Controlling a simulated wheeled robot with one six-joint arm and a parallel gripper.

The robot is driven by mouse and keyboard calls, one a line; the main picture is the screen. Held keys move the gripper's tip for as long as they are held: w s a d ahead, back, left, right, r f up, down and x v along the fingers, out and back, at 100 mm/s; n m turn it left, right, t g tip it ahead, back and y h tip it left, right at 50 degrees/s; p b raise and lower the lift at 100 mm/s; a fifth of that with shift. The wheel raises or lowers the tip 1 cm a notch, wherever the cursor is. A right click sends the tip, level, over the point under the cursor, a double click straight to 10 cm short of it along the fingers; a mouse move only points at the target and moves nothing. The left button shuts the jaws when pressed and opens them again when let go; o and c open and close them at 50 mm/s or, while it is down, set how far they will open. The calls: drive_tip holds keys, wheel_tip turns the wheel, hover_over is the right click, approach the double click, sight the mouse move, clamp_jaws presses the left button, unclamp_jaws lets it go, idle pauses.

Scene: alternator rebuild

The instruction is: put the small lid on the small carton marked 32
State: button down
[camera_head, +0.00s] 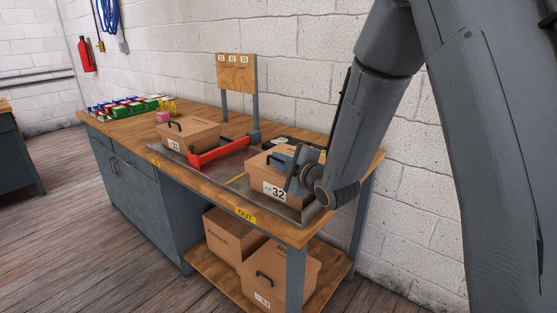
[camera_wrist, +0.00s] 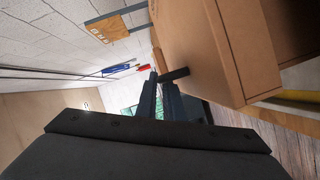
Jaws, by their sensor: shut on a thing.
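The small carton marked 32 (camera_head: 268,185) stands upright at the right end of the workbench. My gripper (camera_head: 284,162) is at its top and hides part of it. In the wrist view my gripper (camera_wrist: 158,77) is shut on the black handle (camera_wrist: 176,74) of the brown small lid (camera_wrist: 205,45). The lid is at the carton's top; I cannot tell whether it is fully seated.
Another lidded carton (camera_head: 190,140) stands to the left, past a red bar (camera_head: 220,152). The workbench (camera_head: 130,124) also carries coloured boxes (camera_head: 128,105) and a sign on posts (camera_head: 236,75). More cartons (camera_head: 232,235) sit on the shelf below. A white wall is behind.

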drive_tip(key=shift+f, duration=0.15)
drive_tip(key=c, duration=1.9)
unclamp_jaws()
drive_tip(key=shift+s, duration=0.1)
drive_tip(key=b+v, duration=0.2)
drive_tip(key=v, duration=0.9)
drive_tip(key=shift+s+d, duration=0.25)
drive_tip(key=shift+s, duration=0.05)
